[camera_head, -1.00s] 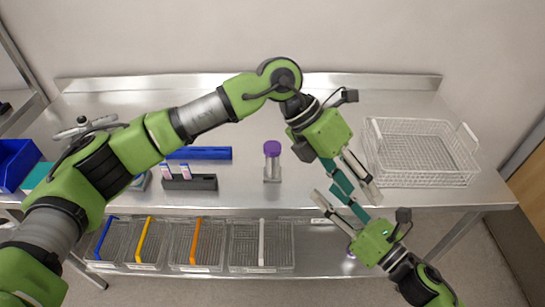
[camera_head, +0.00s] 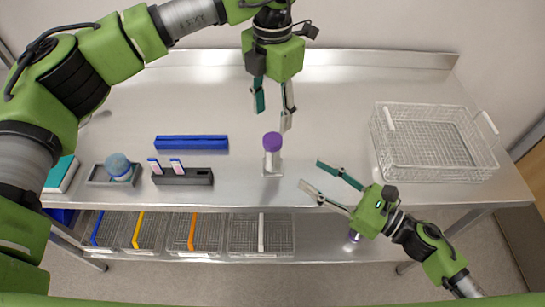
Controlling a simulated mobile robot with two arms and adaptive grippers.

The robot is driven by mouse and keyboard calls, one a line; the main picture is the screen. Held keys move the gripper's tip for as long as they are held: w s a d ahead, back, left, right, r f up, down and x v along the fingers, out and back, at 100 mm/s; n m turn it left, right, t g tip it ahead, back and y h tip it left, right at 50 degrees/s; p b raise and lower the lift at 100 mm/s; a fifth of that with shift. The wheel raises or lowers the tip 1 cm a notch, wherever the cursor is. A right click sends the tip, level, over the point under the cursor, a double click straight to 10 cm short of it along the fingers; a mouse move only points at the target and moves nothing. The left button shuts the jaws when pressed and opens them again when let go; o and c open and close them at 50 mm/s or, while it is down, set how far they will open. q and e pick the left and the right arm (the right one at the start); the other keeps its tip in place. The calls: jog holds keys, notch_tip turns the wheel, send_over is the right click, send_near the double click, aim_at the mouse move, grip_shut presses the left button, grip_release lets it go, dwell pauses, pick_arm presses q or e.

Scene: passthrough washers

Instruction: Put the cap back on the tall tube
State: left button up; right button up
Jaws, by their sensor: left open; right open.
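The tall tube (camera_head: 272,160) stands upright in a small holder near the middle of the bench, and a purple cap (camera_head: 272,140) shows at its top. I cannot tell how firmly the cap sits. My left gripper (camera_head: 272,114) is open and empty, pointing down just behind and above the cap, apart from it in the picture. My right gripper (camera_head: 310,174) is open and empty to the right of the tube, its fingers pointing left toward it.
A wire basket (camera_head: 438,176) stands at the right. Left of the tube are a dark rack (camera_head: 190,178) with two small items, a blue bar (camera_head: 190,142) and a tray with a round blue-grey object (camera_head: 118,166). Clear bins (camera_head: 262,250) sit on the lower shelf.

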aim_at(278, 153)
jog(key=x, duration=1.3)
jog(key=shift+w+a, duration=0.2)
jog(key=shift+w, duration=0.05)
grip_shut()
